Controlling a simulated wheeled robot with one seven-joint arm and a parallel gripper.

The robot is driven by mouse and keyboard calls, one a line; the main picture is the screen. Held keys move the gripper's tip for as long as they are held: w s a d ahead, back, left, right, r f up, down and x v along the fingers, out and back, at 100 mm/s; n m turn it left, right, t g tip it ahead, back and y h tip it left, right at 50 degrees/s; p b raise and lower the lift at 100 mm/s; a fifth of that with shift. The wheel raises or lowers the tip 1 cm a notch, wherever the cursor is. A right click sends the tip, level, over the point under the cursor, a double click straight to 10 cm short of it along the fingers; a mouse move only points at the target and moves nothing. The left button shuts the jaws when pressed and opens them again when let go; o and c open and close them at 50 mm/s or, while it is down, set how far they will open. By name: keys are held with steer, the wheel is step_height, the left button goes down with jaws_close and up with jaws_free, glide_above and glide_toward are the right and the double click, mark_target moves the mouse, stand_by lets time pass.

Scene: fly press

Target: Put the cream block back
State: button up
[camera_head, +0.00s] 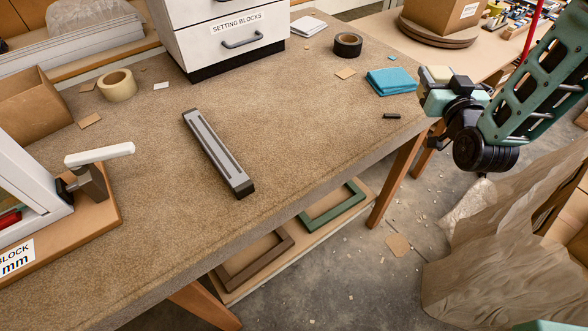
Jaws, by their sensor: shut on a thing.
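My gripper (450,88) is at the upper right, past the bench's right end and beside the blue cloth. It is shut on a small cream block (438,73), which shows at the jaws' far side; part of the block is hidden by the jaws. A white drawer unit (190,15) labelled "SETTING BLOCKS" stands at the back of the bench; the drawer fronts in view look closed. A white frame (25,190) on a wooden base stands at the left edge, with a partly cut-off label reading "BLOCK mm" (15,262).
A grey slotted bar (217,150) lies mid-bench. Crumpled brown paper (510,250) is at the lower right. The bench's front middle is clear.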

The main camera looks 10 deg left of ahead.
steer(key=s+a+n+g+y+b, duration=0.25)
steer(key=s+a, duration=0.35)
steer(key=a, duration=0.4)
steer(key=s+a+n+g+y+b, duration=0.1)
steer(key=s+a+n+y+b, duration=0.2)
steer(key=s+a, duration=0.5)
steer(key=s+a+n+g+y+b, duration=0.1)
steer(key=s+a+g+y+b, duration=0.25)
steer(key=a, duration=0.85)
steer(key=shift+t, duration=0.7)
steer(key=shift+s+f+p, duration=0.15)
steer(key=shift+s+f, duration=0.05)
steer(key=shift+f, duration=1.45)
steer(key=shift+s+f+p, duration=0.2)
steer(key=shift+s+f, duration=0.05)
steer(key=shift+f, duration=1.35)
steer(key=shift+s+f+p, duration=0.15)
steer(key=shift+s+f, duration=0.05)
steer(key=shift+f, duration=1.45)
steer(key=shift+f, duration=0.15)
steer(key=o, duration=1.3)
